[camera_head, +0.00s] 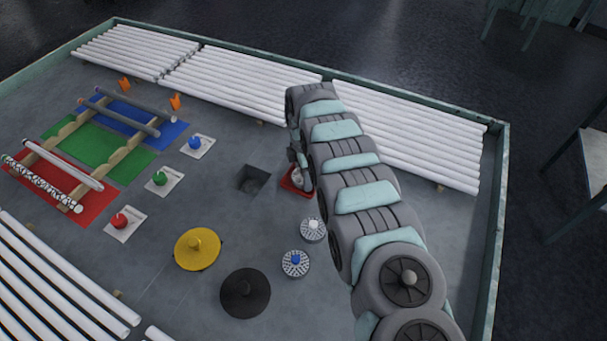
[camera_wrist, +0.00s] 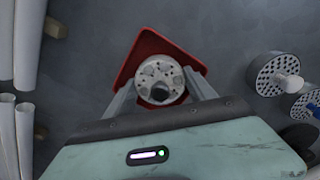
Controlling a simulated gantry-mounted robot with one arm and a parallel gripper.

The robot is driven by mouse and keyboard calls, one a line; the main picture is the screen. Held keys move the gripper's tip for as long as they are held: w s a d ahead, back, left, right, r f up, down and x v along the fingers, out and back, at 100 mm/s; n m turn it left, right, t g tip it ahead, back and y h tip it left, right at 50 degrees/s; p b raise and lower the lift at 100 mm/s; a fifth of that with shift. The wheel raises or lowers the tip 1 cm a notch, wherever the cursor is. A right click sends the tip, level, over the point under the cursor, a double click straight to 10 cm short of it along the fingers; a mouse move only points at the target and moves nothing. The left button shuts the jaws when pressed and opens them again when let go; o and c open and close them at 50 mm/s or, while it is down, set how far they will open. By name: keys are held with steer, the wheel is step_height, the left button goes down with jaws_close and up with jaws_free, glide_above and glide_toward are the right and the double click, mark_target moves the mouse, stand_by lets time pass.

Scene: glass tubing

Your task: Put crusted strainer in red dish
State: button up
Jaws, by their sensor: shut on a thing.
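The crusted strainer (camera_wrist: 158,70) is a round, pale disc with grey-brown patches and a dark knob, seen in the wrist view. My gripper (camera_wrist: 161,82) is shut on it, with one finger on each side. The red dish (camera_wrist: 150,38) lies directly beneath, and its rim shows around the strainer. I cannot tell whether the strainer touches the dish floor. In the head view the red dish (camera_head: 288,187) is partly hidden behind my arm.
Two clean perforated strainers stand near the dish, one with a white knob (camera_head: 312,229) and one with a blue knob (camera_head: 295,263). White tubes (camera_head: 410,135) line the back. Yellow (camera_head: 198,249) and black (camera_head: 245,293) discs lie in front.

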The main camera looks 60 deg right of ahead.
steer(key=shift+w+d+r, duration=0.1)
steer(key=shift+r, duration=0.05)
steer(key=o, duration=1.4)
step_height(320, 180, up, 12)
steer(key=p, duration=0.2)
steer(key=shift+p, duration=0.35)
